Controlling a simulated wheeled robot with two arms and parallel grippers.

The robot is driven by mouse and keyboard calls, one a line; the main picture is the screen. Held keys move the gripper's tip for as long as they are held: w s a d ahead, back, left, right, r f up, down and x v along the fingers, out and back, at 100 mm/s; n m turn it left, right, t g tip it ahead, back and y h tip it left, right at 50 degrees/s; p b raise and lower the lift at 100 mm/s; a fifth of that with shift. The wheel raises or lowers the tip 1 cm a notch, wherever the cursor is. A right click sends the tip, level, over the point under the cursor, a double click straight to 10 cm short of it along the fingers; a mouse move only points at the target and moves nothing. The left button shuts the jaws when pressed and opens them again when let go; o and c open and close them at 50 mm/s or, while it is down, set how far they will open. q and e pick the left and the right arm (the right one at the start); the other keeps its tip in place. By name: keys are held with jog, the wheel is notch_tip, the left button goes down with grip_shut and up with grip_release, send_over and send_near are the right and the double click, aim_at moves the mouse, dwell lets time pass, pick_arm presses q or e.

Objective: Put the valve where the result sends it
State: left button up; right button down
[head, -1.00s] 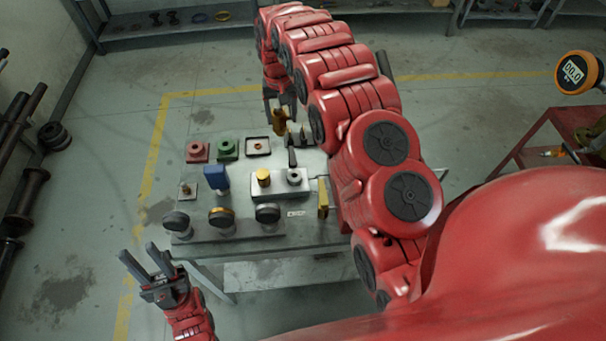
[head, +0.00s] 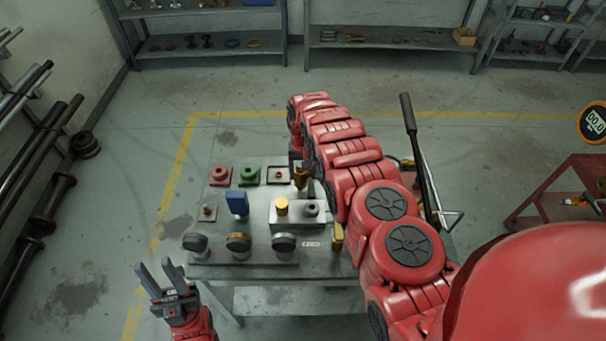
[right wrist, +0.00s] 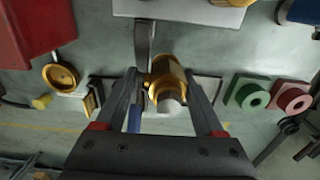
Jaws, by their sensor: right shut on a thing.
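A brass valve (head: 301,179) is held by my right gripper (head: 298,163), over the table's right-middle part. In the right wrist view the brass valve (right wrist: 166,82) sits between the two fingers of the right gripper (right wrist: 165,100), with its grey end toward the camera. On the table (head: 328,268) stand a red square holder (head: 221,175), a green one (head: 249,175) and a dark-rimmed pale tray (head: 278,175) in a row. The tray is partly hidden behind the valve in the right wrist view. My left gripper (head: 163,276) is open and empty, left of the table.
A grey block (head: 298,222) carries a brass post and a grey post. A blue upright piece (head: 237,204) stands left of it. Several round knobs line the front rail (head: 240,257). A digital gauge (head: 593,122) reads 00.0. A long black lever (head: 410,125) rises behind the right arm.

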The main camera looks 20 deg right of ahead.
jog(key=shift+f, duration=0.75)
jog(key=shift+f, duration=0.2)
grip_release()
jog(key=shift+r, duration=0.1)
